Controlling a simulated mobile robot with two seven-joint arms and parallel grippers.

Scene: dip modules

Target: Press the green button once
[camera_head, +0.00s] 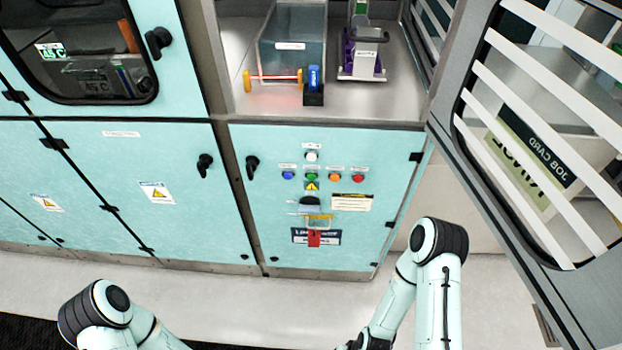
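The small green button (311,177) is on the teal cabinet's front panel, in a row with a blue button (288,175) to its left and an orange button (334,178) and a red button (358,178) to its right. A white button (312,156) sits just above it. A yellow warning triangle is directly below it. My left arm shows at the lower left and my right arm at the lower right, both well below the panel. Both grippers' fingers are outside the picture. A dark end part of my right arm is cut off by the bottom edge.
Black handles (252,166) stick out from the cabinet doors. A slatted grey door (480,190) stands open at the right. The pale floor before the cabinet is clear.

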